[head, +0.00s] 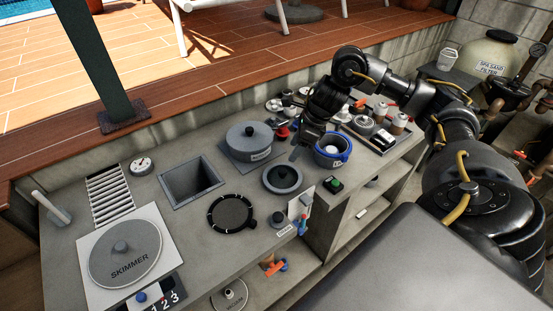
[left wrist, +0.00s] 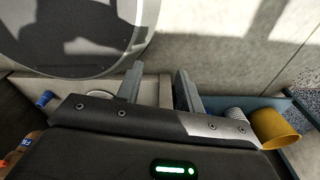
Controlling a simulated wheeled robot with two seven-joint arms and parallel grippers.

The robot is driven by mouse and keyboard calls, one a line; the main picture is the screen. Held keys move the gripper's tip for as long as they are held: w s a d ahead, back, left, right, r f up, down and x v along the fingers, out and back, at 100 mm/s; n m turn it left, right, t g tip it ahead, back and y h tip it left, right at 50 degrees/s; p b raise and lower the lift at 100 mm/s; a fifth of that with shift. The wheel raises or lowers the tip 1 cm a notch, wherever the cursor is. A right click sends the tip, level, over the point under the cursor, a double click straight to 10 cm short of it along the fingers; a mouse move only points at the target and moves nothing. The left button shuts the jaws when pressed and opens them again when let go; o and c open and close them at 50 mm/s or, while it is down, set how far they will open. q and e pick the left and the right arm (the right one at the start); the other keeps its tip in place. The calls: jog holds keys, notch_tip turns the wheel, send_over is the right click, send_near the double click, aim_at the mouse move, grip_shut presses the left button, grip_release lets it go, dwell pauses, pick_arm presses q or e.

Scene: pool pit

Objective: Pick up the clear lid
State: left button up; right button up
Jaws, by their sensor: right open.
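A round dark disc with a black rim and a side tab (head: 232,213) lies flat on the grey counter; it looks most like the clear lid, but I cannot be certain. A dark grey round lid with a knob (head: 283,179) lies behind it to the right. My right gripper (head: 308,148) is open, pointing down beside the blue-rimmed pot (head: 333,160), apart from the black-rimmed disc. Its fingertips are small and dark, and nothing shows between them. My left gripper (left wrist: 158,78) shows only in the left wrist view, open and empty.
A square opening (head: 192,182), a grey lidded pot (head: 250,142) and the skimmer cover (head: 125,252) occupy the counter. A small panel with a green button (head: 333,184) stands near the front edge. A yellow cup (left wrist: 276,128) shows in the left wrist view.

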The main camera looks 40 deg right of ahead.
aim_at(283, 171)
jog(key=x, duration=0.1)
jog(key=p+x, duration=0.1)
jog(key=x, duration=0.2)
jog(key=shift+s+d+f, duration=0.2)
jog(key=shift+s+f, duration=0.15)
jog(key=shift+f, duration=0.05)
jog(key=shift+w+f, duration=0.2)
jog(key=shift+f, duration=0.1)
jog(key=shift+a, duration=0.1)
jog(key=shift+p, duration=0.3)
jog(key=p+x, duration=0.2)
jog(key=x, duration=0.2)
jog(key=shift+w+f, duration=0.1)
jog(key=shift+f, duration=0.15)
jog(key=shift+w+a+f, duration=0.1)
jog(key=shift+f, duration=0.2)
pick_arm(q)
jog(key=r, duration=0.2)
jog(key=s+r, duration=0.1)
jog(key=r, duration=0.1)
jog(key=shift+s, duration=0.15)
pick_arm(e)
jog(key=shift+c, duration=0.4)
